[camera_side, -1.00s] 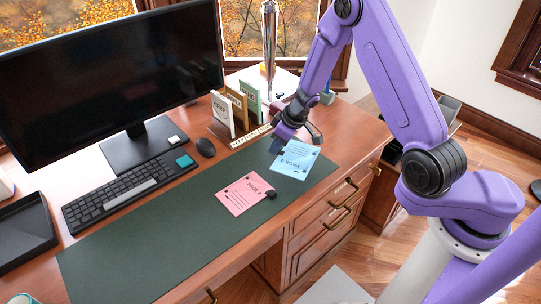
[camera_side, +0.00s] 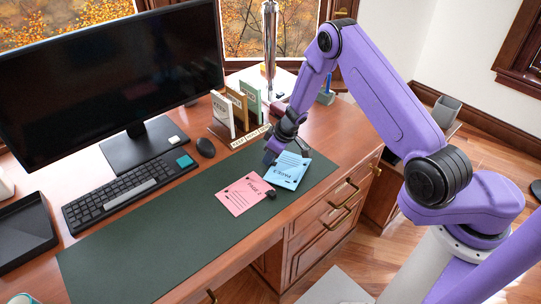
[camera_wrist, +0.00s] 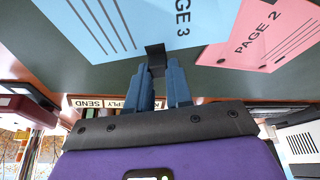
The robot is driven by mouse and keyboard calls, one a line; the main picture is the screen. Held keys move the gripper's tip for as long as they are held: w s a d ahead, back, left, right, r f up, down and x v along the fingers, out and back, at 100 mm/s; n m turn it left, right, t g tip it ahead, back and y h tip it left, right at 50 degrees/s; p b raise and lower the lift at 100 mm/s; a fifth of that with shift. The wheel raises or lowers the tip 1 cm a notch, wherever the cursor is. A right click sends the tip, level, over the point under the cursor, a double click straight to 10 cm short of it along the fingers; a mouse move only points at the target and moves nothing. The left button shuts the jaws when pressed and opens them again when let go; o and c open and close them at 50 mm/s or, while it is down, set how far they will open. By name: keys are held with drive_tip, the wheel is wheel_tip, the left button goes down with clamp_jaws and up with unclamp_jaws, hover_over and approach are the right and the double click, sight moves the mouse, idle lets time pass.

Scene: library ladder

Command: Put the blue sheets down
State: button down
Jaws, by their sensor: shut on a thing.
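The blue sheets (camera_side: 287,173), marked "PAGE 3", are over the right part of the dark green desk mat (camera_side: 150,222). They also show at the top of the wrist view (camera_wrist: 130,30). I cannot tell whether the blue sheets touch the mat.
A sorter with upright folders (camera_side: 238,112) and labels including "REPLY" and "SEND" (camera_wrist: 115,103) stands behind my gripper. A mouse (camera_side: 205,147), keyboard (camera_side: 128,190), monitor (camera_side: 110,70) and black tray (camera_side: 22,230) are to the left. The mat's left part is clear.

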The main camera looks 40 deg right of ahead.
sight(283, 167)
drive_tip(key=shift+f, duration=0.45)
drive_tip(key=c, duration=1)
unclamp_jaws()
drive_tip(key=shift+r, duration=0.1)
drive_tip(key=shift+r, duration=0.55)
drive_tip(key=v, duration=1.1)
drive_tip(key=shift+s+r, duration=0.2)
drive_tip(key=shift+r, duration=0.1)
drive_tip(key=shift+w, duration=0.1)
